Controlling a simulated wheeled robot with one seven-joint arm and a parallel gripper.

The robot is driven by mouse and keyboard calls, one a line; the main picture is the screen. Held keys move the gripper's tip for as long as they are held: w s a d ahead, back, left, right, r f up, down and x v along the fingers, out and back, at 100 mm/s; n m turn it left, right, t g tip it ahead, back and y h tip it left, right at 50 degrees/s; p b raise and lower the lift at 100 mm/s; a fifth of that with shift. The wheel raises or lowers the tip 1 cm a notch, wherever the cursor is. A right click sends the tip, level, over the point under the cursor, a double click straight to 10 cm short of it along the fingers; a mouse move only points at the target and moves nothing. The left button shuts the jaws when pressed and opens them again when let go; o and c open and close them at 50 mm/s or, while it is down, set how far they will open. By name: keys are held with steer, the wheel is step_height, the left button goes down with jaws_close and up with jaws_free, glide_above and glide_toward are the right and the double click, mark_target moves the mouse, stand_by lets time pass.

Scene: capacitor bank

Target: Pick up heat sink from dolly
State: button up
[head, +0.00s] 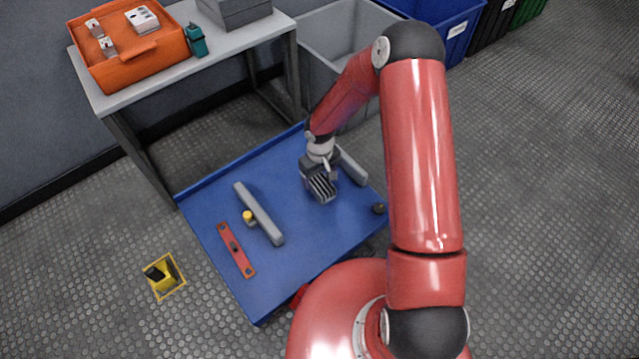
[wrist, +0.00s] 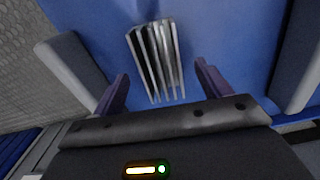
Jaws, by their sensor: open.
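The heat sink (head: 320,187) is a grey finned block on the blue dolly (head: 290,262). It also shows in the wrist view (wrist: 156,60), with its fins running toward me. My gripper (head: 325,170) is over the dolly right at the heat sink, and hides part of it in the head view. In the wrist view my gripper (wrist: 162,82) is open, with one dark finger on each side of the heat sink's near end. The fingers are apart from the fins. Whether the fingertips are at the heat sink's height I cannot tell.
A grey bar (head: 258,213), a red-orange bar (head: 235,250) and a yellow-capped part (head: 249,217) lie left on the dolly. Another grey bar (head: 352,167) lies right of my gripper. A table (head: 205,62) with an orange bin (head: 130,62) stands behind.

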mark_target(319, 181)
steer(key=f, duration=0.4)
steer(key=shift+w+a+f, duration=0.1)
steer(key=shift+w+f, duration=0.15)
steer(key=shift+f, duration=0.1)
steer(key=c, duration=1.2)
steer(key=shift+r, duration=0.1)
steer(key=shift+c, duration=0.4)
steer(key=shift+r, duration=0.1)
